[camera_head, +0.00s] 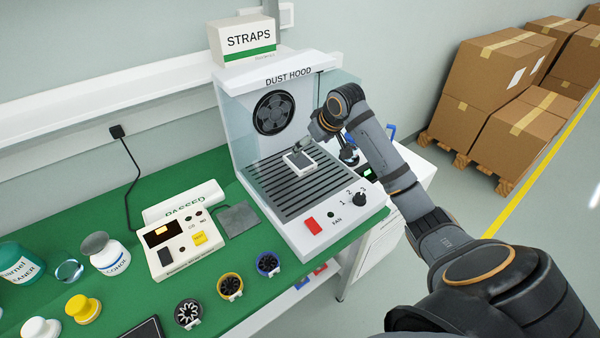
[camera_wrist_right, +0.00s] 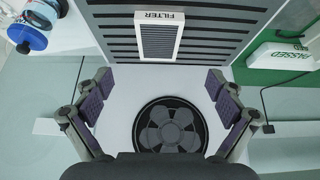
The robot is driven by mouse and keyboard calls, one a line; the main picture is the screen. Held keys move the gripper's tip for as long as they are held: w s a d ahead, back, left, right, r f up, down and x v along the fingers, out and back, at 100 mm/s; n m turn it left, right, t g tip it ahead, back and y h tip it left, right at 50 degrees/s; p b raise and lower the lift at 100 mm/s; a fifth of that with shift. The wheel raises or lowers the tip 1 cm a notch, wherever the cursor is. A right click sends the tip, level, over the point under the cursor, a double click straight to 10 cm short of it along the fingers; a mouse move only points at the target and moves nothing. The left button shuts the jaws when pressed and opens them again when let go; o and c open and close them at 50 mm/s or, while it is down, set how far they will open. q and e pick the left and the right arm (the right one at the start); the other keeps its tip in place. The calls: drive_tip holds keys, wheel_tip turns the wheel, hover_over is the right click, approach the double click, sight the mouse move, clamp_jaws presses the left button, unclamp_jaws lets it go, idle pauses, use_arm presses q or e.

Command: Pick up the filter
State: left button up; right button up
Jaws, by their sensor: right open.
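The filter (camera_head: 300,163) is a small flat piece with a white frame and a dark pleated middle. It lies on the dark slotted grille (camera_head: 285,196) inside the dust hood (camera_head: 238,117). In the right wrist view the filter (camera_wrist_right: 159,40) is at the top centre, with its FILTER label upside down. My right gripper (camera_head: 309,146) is inside the hood, close to the filter. In the right wrist view its two padded fingers (camera_wrist_right: 158,92) are wide apart with nothing between them. The filter is beyond the fingertips. My left gripper is not in view.
The hood's back wall has a round fan (camera_head: 273,113), and glass panels flank the grille. A red button (camera_head: 313,225) and a knob (camera_head: 359,200) are at the hood's front. A beige tester (camera_head: 178,242), jars and several small fan wheels stand on the green bench.

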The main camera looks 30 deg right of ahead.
sight(300, 160)
drive_tip(key=x, duration=0.5)
drive_tip(key=shift+w+f+p, duration=0.1)
drive_tip(key=shift+p, duration=0.25)
drive_tip(key=shift+w+f, duration=0.15)
drive_tip(key=shift+f, duration=0.1)
drive_tip(key=p+x, duration=0.1)
drive_tip(key=x, duration=0.3)
drive_tip(key=shift+w+d+f, duration=0.1)
drive_tip(key=shift+w+f, duration=0.1)
drive_tip(key=shift+f, duration=0.1)
drive_tip(key=shift+s, duration=0.1)
drive_tip(key=shift+f+p, duration=0.2)
drive_tip(key=shift+p, duration=0.15)
drive_tip(key=shift+c, duration=0.5)
drive_tip(key=c, duration=1.3)
